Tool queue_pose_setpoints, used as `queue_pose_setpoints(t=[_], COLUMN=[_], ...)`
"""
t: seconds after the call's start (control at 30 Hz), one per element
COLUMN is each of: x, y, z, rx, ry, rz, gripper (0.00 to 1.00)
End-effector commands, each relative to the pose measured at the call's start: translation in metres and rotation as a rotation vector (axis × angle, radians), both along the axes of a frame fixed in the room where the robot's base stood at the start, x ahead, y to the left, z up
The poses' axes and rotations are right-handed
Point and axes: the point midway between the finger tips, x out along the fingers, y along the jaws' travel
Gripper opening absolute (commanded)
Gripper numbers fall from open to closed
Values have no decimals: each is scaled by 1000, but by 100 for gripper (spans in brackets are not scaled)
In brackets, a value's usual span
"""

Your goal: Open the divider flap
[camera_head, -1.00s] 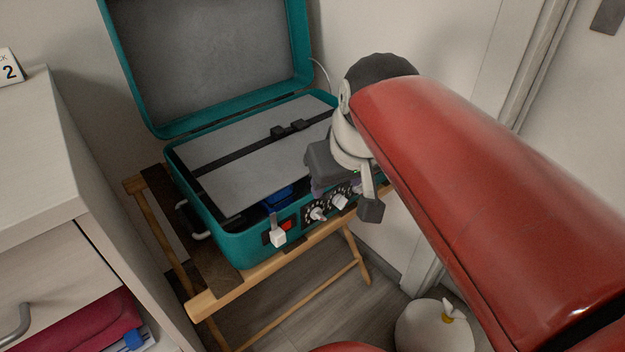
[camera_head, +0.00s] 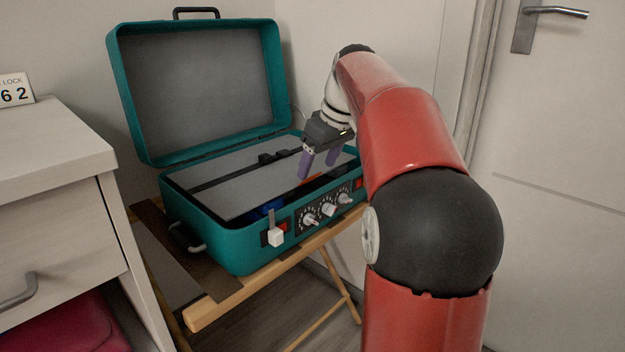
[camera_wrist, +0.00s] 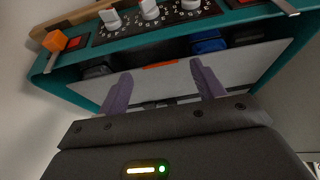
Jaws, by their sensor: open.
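The divider flap (camera_head: 240,193) is a flat grey panel lying across the inside of an open teal suitcase (camera_head: 232,240). It has an orange tab (camera_head: 309,179) on its front edge. In the wrist view the flap (camera_wrist: 145,84) looks pale, with the orange tab (camera_wrist: 159,65) in the middle of its edge. My gripper (camera_head: 319,161) is above the right part of the flap, its two purple fingers apart and pointing down. In the wrist view my gripper (camera_wrist: 160,82) has the tab between and beyond its fingertips, with nothing held. Finger contact with the flap cannot be told.
The raised lid (camera_head: 205,90) stands behind. White knobs (camera_head: 328,209) and a switch (camera_head: 275,236) line the case front. Blue contents (camera_head: 266,209) show in the front gap. A wooden stand (camera_head: 230,300) carries the case. A cabinet (camera_head: 55,180) is at left.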

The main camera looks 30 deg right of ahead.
Motion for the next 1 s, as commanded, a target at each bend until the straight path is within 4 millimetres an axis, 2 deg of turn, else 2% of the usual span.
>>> queue_pose_setpoints(t=[0.03,0.2,0.57,1.0], x=[2,10,12,12], y=[1,4,5,5], z=[-11,-27,-31,-31], rx=[1,0,-1,-1], ry=[3,0,0,0], rz=[1,1,0,0], gripper=[67,67,67,10])
